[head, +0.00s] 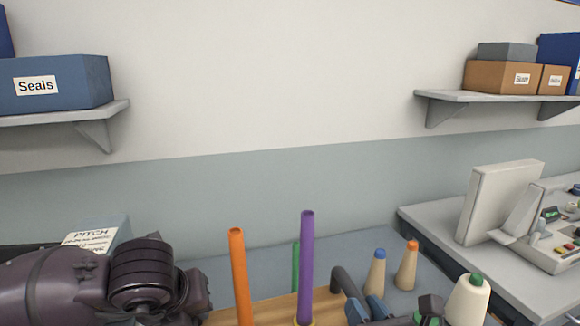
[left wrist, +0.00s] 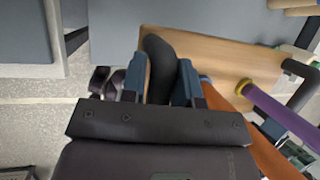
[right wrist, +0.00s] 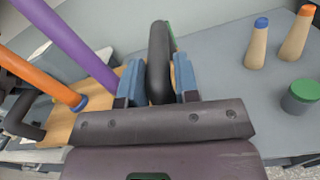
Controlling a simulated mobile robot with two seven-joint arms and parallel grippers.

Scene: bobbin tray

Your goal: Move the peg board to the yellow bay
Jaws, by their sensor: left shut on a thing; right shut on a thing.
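The peg board (head: 268,306) is a wooden board with an orange peg (head: 239,275), a purple peg (head: 306,265) and a green peg (head: 295,265) standing on it. It has a black handle at each end. In the left wrist view, my left gripper (left wrist: 160,78) is shut on one handle (left wrist: 158,55). In the right wrist view, my right gripper (right wrist: 160,75) is shut on the other handle (right wrist: 159,45). The head view cuts off the board's near part. I cannot tell whether the board touches the worktop. No yellow bay is visible.
A labelled box (head: 100,236) is at the left. A pale machine (head: 500,205) stands on the right-hand counter. Shelves hang on the wall.

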